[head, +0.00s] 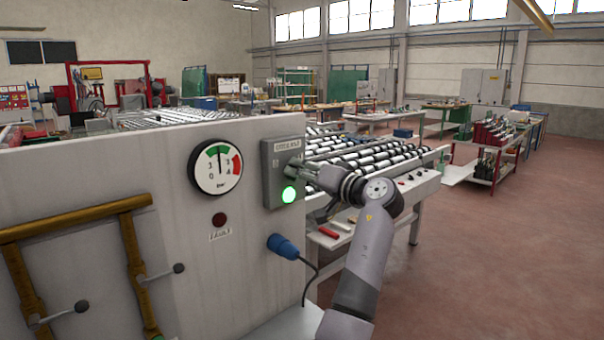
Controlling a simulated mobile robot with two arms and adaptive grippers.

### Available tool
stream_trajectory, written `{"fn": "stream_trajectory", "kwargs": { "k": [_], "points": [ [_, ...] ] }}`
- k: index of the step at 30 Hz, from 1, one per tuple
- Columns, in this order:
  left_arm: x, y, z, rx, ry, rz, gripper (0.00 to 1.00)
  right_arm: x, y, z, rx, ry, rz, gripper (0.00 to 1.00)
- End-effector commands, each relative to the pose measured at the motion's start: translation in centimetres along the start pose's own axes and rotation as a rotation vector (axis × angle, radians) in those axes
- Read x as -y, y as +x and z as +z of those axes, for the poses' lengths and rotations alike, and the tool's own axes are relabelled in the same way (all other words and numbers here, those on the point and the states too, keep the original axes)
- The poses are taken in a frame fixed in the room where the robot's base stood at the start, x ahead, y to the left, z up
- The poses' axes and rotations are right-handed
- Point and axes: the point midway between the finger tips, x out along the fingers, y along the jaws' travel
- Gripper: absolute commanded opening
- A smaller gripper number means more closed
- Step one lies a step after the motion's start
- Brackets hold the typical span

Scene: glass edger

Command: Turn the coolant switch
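The coolant switch box (275,190) is a grey box on the right end of the pale machine panel. Finger opening is too small to judge.
A pressure gauge (215,168), a dark fault lamp (219,219) and a blue plug (284,246) with a cable sit left of and below the box. Brass-coloured pipes (75,219) with levers are at left.

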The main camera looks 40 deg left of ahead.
Motion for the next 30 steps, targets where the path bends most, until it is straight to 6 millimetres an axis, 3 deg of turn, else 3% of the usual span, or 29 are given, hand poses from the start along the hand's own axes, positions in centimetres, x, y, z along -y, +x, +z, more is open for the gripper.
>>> {"fn": "stream_trajectory", "kwargs": {
  "k": [11,24,30],
  "points": [
    [-0.1,-0.7,0.0,-0.001,-0.001,0.001,0.30,-0.3,0.0,0.1,0.001,-0.002,0.004,0.00],
    [-0.1,-9.2,0.0,-0.001,0.000,0.003,0.30,-0.2,0.0,0.1,0.001,-0.001,0.002,0.00],
    [-0.1,-11.6,0.0,0.001,0.000,0.001,0.30,-0.2,0.0,0.1,0.001,-0.001,0.002,0.00]
  ]
}}
